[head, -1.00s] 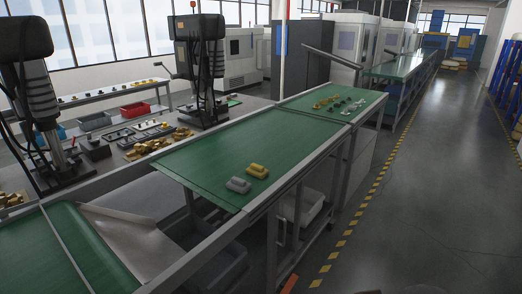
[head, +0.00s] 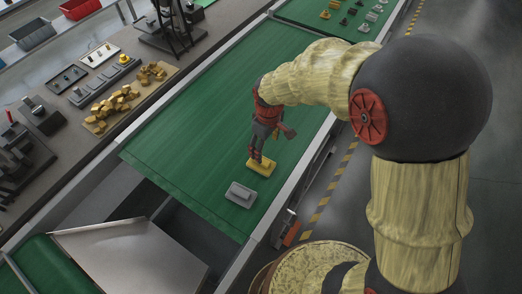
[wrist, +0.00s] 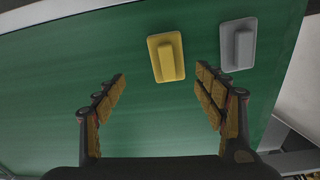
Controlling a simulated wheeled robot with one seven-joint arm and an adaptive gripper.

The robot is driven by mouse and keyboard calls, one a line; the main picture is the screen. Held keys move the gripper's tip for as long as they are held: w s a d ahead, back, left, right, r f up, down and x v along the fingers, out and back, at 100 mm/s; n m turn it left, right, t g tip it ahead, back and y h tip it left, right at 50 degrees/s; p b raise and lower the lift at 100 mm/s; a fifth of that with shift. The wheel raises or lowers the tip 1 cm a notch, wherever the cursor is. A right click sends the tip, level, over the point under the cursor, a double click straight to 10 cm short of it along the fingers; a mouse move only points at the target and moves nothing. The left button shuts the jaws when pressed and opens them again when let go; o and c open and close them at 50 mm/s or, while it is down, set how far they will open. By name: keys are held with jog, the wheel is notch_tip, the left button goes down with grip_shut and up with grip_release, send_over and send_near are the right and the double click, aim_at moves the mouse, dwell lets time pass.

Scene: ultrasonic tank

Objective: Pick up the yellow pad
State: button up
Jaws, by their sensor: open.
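The yellow pad (head: 262,165) lies flat on the green table surface, a rectangular plate with a raised bar along its middle. In the wrist view the yellow pad (wrist: 167,57) sits ahead of and between the fingertips of my gripper (wrist: 161,82). The fingers are spread wide and empty. In the head view my gripper (head: 257,150) points down just at the pad, and partly hides it. I cannot tell the exact height gap. No finger visibly touches the pad.
A grey pad (head: 241,194) of like shape lies close beside the yellow one, nearer the table's front end; in the wrist view it (wrist: 238,45) is ahead of the right finger. The green table (head: 200,135) is otherwise bare around them. Yellow parts (head: 115,102) lie on the left bench.

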jog(key=shift+n+g, duration=0.4)
jog(key=shift+n, duration=0.4)
jog(key=f, duration=0.1)
jog(key=a+f+p, duration=0.1)
jog(key=f, duration=0.1)
jog(key=a+f+p, duration=0.1)
jog(key=f, duration=0.1)
jog(key=shift+a+f, duration=0.15)
jog(key=shift+d+f+p, duration=0.15)
jog(key=shift+d+f, duration=0.05)
jog(key=shift+f, duration=1.2)
jog(key=shift+d+f+p, duration=0.15)
jog(key=shift+f, duration=1.2)
jog(key=shift+c, duration=1.1)
jog(key=c, duration=1)
